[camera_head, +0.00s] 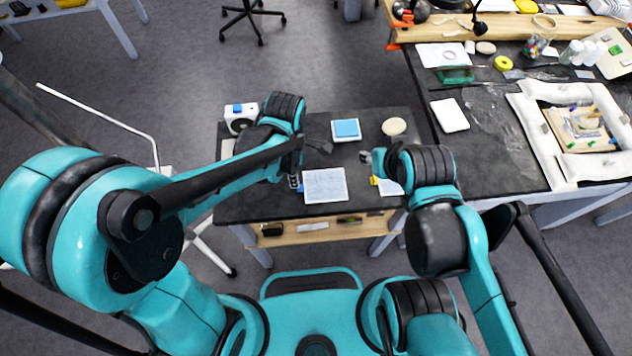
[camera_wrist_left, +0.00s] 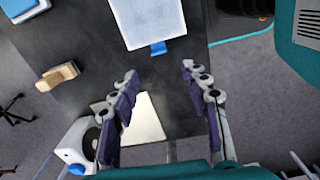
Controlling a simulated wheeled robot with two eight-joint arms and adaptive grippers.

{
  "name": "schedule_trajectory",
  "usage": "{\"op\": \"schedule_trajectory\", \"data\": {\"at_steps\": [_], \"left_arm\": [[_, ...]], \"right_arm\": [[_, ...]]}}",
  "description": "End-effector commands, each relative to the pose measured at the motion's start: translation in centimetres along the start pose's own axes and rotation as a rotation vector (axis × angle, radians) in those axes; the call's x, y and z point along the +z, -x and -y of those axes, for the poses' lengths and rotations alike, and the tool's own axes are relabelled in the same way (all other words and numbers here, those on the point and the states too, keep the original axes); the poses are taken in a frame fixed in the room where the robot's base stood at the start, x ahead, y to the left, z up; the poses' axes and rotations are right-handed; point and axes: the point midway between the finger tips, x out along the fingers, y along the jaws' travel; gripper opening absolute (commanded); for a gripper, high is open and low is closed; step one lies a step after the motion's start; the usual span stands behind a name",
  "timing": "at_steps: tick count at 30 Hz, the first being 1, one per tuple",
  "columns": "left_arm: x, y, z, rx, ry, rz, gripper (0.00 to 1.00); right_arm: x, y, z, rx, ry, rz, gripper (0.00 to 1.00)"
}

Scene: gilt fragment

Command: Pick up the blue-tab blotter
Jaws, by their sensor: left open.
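The blue-tab blotter is a pale flat rectangle (camera_head: 325,185) near the front edge of the dark table. In the left wrist view, the blotter (camera_wrist_left: 148,18) is cut off at the top, and its blue tab (camera_wrist_left: 158,48) points toward my gripper. My left gripper (camera_head: 309,164) is on the blotter's left side. In the wrist view, the left gripper (camera_wrist_left: 160,76) has its fingers spread with nothing between the tips, and the tab is just beyond them. My right gripper (camera_head: 367,160) is right of the blotter, mostly hidden by its own wrist.
A white sheet (camera_head: 391,188) with a yellow tab lies to the right. A blue-topped pad (camera_head: 346,129) and a round cream disc (camera_head: 394,126) lie behind. A white box (camera_head: 239,122) stands at the back left. A cream panel (camera_wrist_left: 142,122) shows beneath my left fingers.

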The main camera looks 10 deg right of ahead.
Motion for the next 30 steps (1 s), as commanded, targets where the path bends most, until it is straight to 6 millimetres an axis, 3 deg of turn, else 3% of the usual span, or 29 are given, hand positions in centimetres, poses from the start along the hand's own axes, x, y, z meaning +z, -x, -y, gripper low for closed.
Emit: {"op": "schedule_trajectory", "data": {"at_steps": [4, 21, 29, 30], "left_arm": [[0.8, -1.1, 0.1, -0.025, 0.069, -0.010, 0.47], [0.7, -8.4, -0.2, -0.025, 0.075, -0.010, 0.47], [0.7, -8.6, -0.2, -0.025, 0.075, -0.010, 0.47], [0.7, -8.5, -0.2, -0.024, 0.074, -0.010, 0.41]], "right_arm": [[-0.1, 0.1, 0.0, 0.000, 0.000, 0.000, 0.40], [1.6, -2.2, 0.0, 0.000, 0.000, 0.000, 0.40], [1.5, -2.1, 0.0, 0.000, 0.000, 0.000, 0.40], [1.5, -2.1, 0.0, 0.000, 0.000, 0.000, 0.40]]}}
